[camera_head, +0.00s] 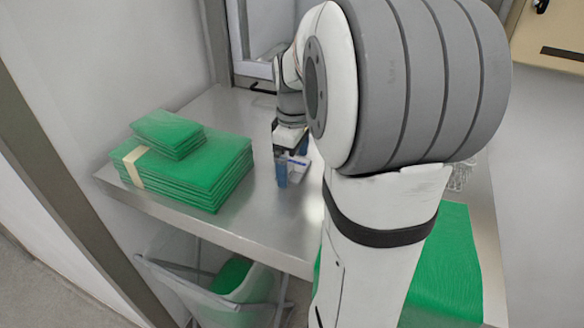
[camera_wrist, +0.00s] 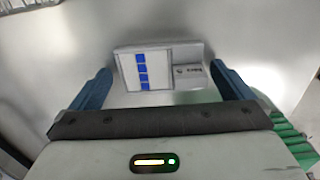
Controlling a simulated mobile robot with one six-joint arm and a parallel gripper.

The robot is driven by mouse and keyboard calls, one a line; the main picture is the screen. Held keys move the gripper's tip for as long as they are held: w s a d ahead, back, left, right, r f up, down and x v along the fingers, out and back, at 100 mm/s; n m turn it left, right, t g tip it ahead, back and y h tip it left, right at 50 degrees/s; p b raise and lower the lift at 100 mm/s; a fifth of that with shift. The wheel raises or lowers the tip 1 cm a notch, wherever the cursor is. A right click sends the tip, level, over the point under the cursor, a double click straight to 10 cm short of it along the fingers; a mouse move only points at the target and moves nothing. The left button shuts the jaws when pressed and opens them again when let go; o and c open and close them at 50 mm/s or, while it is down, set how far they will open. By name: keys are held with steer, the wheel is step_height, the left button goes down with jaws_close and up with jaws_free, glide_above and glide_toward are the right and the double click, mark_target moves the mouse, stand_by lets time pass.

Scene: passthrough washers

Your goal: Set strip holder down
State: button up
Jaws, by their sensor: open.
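The strip holder (camera_wrist: 160,68) is a small white and grey block with a column of blue squares on its left part and a printed label on its right. In the wrist view it sits between the two blue fingers of my gripper (camera_wrist: 162,88), with a gap on both sides. In the head view the holder (camera_head: 298,165) is a small pale shape on the steel table, partly hidden by my gripper (camera_head: 291,168). My gripper is open around it, close to the table top, and the fingers look apart from it.
Folded green cloths (camera_head: 185,170) are stacked on the left of the steel table (camera_head: 225,105). More green cloth (camera_head: 450,265) lies at the right. A framed opening (camera_head: 265,35) is behind the table. A bin (camera_head: 235,295) stands below the front edge. My arm hides much of the table's right side.

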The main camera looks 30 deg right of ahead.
steer(key=shift+s, duration=0.1)
steer(key=c, duration=1.1)
step_height(320, 180, up, 10)
steer(key=shift+b, duration=0.55)
